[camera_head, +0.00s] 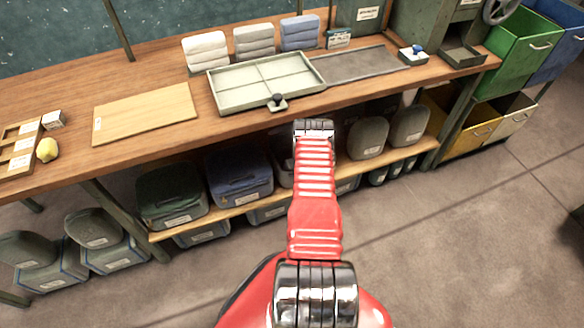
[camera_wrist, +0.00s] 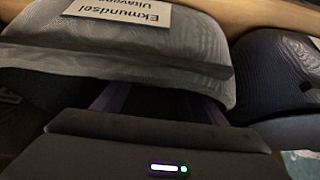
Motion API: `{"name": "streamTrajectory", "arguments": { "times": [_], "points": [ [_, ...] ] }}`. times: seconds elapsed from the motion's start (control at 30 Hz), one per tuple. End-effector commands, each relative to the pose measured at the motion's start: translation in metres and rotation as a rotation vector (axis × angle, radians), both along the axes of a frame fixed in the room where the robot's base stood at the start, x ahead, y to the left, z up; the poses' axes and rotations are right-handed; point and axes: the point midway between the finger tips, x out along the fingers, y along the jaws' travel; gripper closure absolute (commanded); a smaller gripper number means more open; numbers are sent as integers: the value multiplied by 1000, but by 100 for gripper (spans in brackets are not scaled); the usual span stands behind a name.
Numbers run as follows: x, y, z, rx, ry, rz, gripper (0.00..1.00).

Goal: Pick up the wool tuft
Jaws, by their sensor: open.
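A small pale yellow lump (camera_head: 47,149), which looks like the wool tuft, lies at the far left of the workbench in the head view, beside a wooden compartment tray (camera_head: 20,146). It is not in the wrist view. My gripper (camera_wrist: 156,100) shows in the wrist view as two dark fingers, spread apart with nothing seen between them. It faces grey, rounded, fabric-like bundles (camera_wrist: 135,55) with a label, below the bench edge. In the head view my red arm reaches to the bench's front edge and hides the gripper, far to the right of the yellow lump.
The wooden workbench (camera_head: 150,143) carries a wooden board (camera_head: 145,113), a pale divided tray (camera_head: 263,81) with a dark knob, and folded stacks (camera_head: 254,42). The lower shelf (camera_head: 220,208) holds labelled bins and bundles. Coloured bins (camera_head: 520,50) stand at right. Floor in front is clear.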

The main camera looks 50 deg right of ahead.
Motion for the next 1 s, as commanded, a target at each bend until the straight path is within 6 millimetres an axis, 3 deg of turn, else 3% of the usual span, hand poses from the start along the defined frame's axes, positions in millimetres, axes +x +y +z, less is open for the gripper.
{"name": "streamTrajectory", "arguments": {
  "times": [0.5, 1.0],
  "points": [
    [3, -1, -3, 0, 0, 1, 35],
    [14, -5, -25, 0, 1, 3, 35]
  ]
}}
